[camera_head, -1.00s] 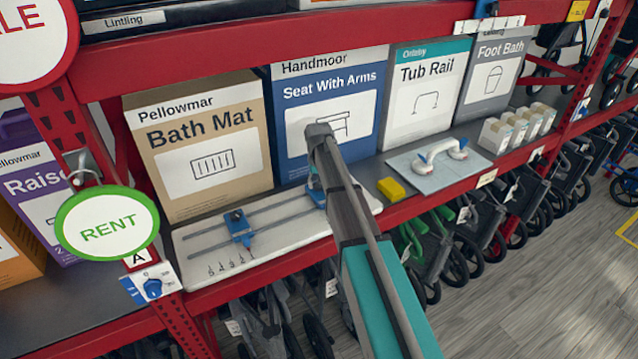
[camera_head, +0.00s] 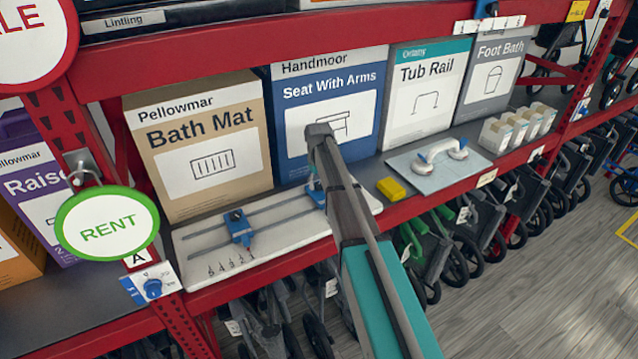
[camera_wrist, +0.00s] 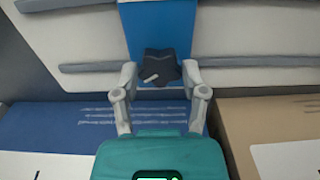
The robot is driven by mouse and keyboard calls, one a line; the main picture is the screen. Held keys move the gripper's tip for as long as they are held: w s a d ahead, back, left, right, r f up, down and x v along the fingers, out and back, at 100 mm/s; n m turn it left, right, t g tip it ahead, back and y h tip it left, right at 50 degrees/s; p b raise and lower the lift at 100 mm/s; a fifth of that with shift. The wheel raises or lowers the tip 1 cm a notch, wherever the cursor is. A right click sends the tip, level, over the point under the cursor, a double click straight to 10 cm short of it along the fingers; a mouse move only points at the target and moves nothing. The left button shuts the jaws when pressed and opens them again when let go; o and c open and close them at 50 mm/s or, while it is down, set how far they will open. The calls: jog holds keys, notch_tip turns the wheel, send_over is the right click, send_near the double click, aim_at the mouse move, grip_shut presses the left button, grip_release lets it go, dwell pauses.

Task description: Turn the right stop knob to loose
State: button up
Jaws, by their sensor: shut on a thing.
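The right stop (camera_head: 316,193) is a blue block on two grey rails of the white board (camera_head: 300,232). In the head view my arm hides most of it. In the wrist view the right stop (camera_wrist: 155,28) is a blue strip with a dark, lobed knob (camera_wrist: 158,66) that carries a pale mark. My gripper (camera_wrist: 160,74) is shut on this knob, one finger on each side. The left stop (camera_head: 239,228) stands apart on the same rails, near the printed scale numbers. How far the right knob is turned cannot be told.
A Bath Mat box (camera_head: 200,150) and a Seat With Arms box (camera_head: 325,110) stand close behind the board. A yellow block (camera_head: 391,189) and a plate with a white suction handle (camera_head: 442,150) lie to the right. A RENT tag (camera_head: 107,224) hangs at the left post.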

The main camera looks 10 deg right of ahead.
aim_at(319, 184)
jog(key=o, duration=1.1)
jog(key=shift+o, duration=0.2)
jog(key=shift+m, duration=0.3)
jog(key=m, duration=1.2)
jog(key=shift+m, duration=0.4)
jog(key=m, duration=0.5)
notch_tip(319, 184, up, 14)
jog(key=p, duration=1.4)
jog(key=s+f+n+b, duration=0.7)
jog(key=s+f+b, duration=0.4)
jog(key=s, duration=0.3)
jog(key=s+f+n+b, duration=0.7)
jog(key=s+f+b, duration=0.4)
jog(key=s, duration=0.4)
jog(key=shift+d+f+n+b, duration=0.2)
jog(key=shift+f+n+b, duration=0.2)
